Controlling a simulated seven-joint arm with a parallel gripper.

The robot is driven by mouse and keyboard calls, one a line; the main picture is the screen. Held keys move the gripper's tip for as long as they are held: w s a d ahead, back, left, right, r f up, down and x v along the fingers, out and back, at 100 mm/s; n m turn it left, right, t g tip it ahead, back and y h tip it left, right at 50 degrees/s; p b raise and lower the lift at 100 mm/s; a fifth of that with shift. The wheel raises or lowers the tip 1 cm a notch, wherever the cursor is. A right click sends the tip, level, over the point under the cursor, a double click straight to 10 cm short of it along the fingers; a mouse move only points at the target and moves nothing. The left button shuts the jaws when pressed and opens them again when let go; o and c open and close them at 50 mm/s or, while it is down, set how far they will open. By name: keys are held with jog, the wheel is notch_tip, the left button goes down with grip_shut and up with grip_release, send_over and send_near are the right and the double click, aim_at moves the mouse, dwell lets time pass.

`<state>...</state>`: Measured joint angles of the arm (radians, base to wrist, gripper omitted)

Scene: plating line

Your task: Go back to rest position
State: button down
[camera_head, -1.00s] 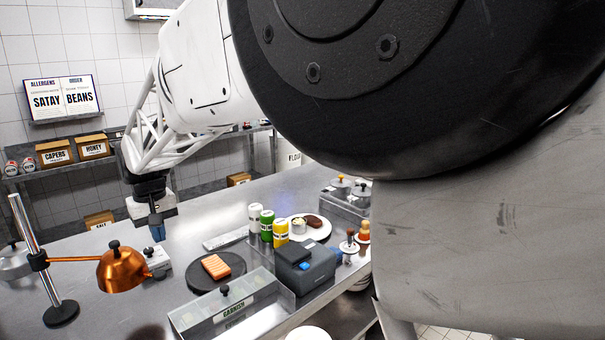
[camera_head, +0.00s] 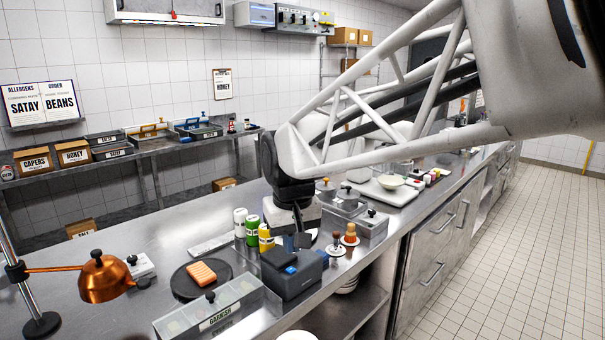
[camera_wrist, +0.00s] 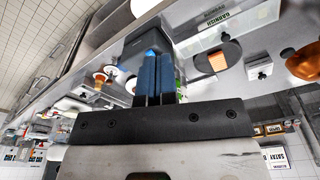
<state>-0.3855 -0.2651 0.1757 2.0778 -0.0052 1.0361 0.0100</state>
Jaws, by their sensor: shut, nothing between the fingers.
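My gripper (camera_head: 301,241) hangs over the counter in the head view, just behind the dark box-shaped device and right of the spice cans. In the wrist view my gripper (camera_wrist: 152,58) shows two blue fingers side by side, shut with nothing between them. The arm comes in from the upper right and hides part of the counter behind it.
The dark device (camera_head: 291,274), a yellow can (camera_head: 265,238) and small stamps or bottles (camera_head: 350,236) stand close to the gripper. A garnish bin (camera_head: 218,312), a black round board (camera_head: 183,288) and a copper lamp (camera_head: 104,279) are left. The floor at right is clear.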

jog(key=s+d+f+m, duration=0.2)
jog(key=s+d+f, duration=0.1)
jog(key=s+d, duration=0.7)
jog(key=s+d+f+m+t, duration=0.1)
jog(key=s+d+f+m, duration=0.1)
jog(key=s+d, duration=0.8)
jog(key=shift+s+d+f+m+h, duration=0.3)
jog(key=shift+s+d+f, duration=0.05)
jog(key=shift+f, duration=0.55)
jog(key=c, duration=1.8)
grip_release()
jog(key=shift+c, duration=0.2)
